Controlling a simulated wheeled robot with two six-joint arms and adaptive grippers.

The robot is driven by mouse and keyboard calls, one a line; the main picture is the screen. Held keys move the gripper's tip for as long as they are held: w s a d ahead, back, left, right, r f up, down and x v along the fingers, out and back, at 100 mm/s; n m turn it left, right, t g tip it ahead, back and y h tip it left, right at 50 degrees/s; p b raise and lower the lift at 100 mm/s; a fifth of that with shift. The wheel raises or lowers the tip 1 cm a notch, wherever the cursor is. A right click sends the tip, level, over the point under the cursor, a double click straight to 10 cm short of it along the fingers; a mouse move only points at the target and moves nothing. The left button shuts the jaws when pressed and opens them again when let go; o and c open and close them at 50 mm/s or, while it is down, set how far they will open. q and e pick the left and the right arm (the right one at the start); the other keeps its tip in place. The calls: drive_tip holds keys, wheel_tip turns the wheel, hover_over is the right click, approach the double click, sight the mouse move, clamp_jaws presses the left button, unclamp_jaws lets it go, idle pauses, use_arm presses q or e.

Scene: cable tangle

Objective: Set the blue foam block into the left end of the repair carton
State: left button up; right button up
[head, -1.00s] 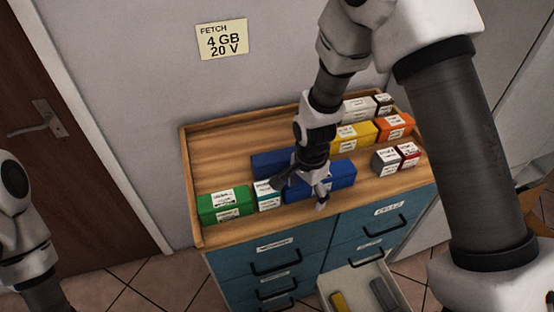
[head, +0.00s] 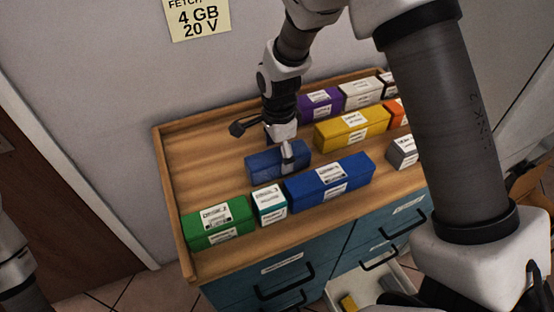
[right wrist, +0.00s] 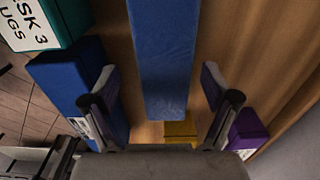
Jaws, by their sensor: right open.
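The plain blue foam block (head: 262,167) lies on the wooden top of the cabinet, behind a labelled blue box. My right gripper (head: 288,158) is over the block's right part, pointing down. In the right wrist view the block (right wrist: 163,55) runs lengthwise between the open fingers of my right gripper (right wrist: 158,88), with a gap on each side. Whether the fingertips reach down beside it, I cannot tell. A brown cardboard carton (head: 538,198) shows partly at the right edge; I cannot tell whether it is the repair carton. Only part of my left arm shows; its gripper is out of view.
In front stand green (head: 218,222), teal (head: 269,205) and labelled blue (head: 330,184) boxes. Yellow (head: 352,128), purple (head: 320,103) and white (head: 360,93) boxes stand behind and right. A raised rim edges the wooden top (head: 195,160). A drawer below is open.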

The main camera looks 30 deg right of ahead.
sight(278, 154)
drive_tip(key=f, duration=0.2)
drive_tip(key=w+f, duration=0.1)
drive_tip(key=f, duration=0.1)
drive_tip(key=shift+d, duration=0.1)
drive_tip(key=shift+s, duration=0.3)
drive_tip(key=c, duration=1)
drive_tip(key=shift+r, duration=0.15)
